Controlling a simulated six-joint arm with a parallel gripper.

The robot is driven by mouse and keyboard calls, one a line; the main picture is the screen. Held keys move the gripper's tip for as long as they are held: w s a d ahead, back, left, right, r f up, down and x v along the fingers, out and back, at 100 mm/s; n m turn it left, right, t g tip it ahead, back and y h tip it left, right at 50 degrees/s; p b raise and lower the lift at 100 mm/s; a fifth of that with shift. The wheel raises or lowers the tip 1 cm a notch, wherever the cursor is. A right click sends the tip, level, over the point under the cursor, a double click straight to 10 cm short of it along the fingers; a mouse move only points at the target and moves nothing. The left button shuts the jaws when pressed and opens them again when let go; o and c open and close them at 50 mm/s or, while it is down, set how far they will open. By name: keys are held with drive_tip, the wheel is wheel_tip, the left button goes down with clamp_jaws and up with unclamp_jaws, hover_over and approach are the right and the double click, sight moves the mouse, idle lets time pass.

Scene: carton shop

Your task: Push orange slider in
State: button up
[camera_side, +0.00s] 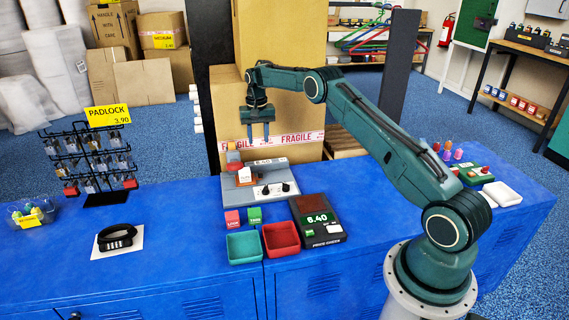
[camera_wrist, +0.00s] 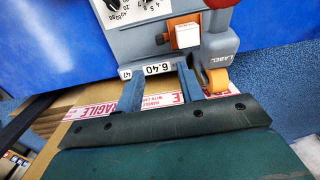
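The orange slider (camera_wrist: 184,31) is a small orange block with a white front face, set on the grey labelling machine (camera_wrist: 120,45). In the side view the slider (camera_side: 244,175) shows small on the left part of the machine's top. My gripper (camera_side: 258,138) hangs above and behind the machine, fingers pointing down, clear of the slider. In the wrist view my gripper (camera_wrist: 160,73) has its two blue fingers apart with nothing held between them. The fingertips appear close to the machine's edge by the 6.40 display in that view; the exact gap to it cannot be told.
An orange-yellow roll (camera_wrist: 217,80) sits by the machine's LABEL end, and a red part (camera_wrist: 222,3) lies beyond the slider. Taped cartons (camera_side: 300,110) stand behind. Red and green blocks, two trays (camera_side: 243,247) and a price checker (camera_side: 317,218) are in front.

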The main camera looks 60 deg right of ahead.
drive_tip(key=s+d+f+n+t+y, duration=0.1)
drive_tip(key=s+d+n+t+y, duration=0.2)
drive_tip(key=n, duration=1.4)
drive_tip(key=shift+s+d+f+n, duration=0.2)
drive_tip(key=shift+s+d+n, duration=0.2)
drive_tip(key=shift+s+d, duration=0.35)
drive_tip(key=shift+f, duration=0.1)
drive_tip(key=x, duration=1.3)
drive_tip(key=shift+w+a+f, duration=0.2)
drive_tip(key=shift+f, duration=0.05)
clamp_jaws()
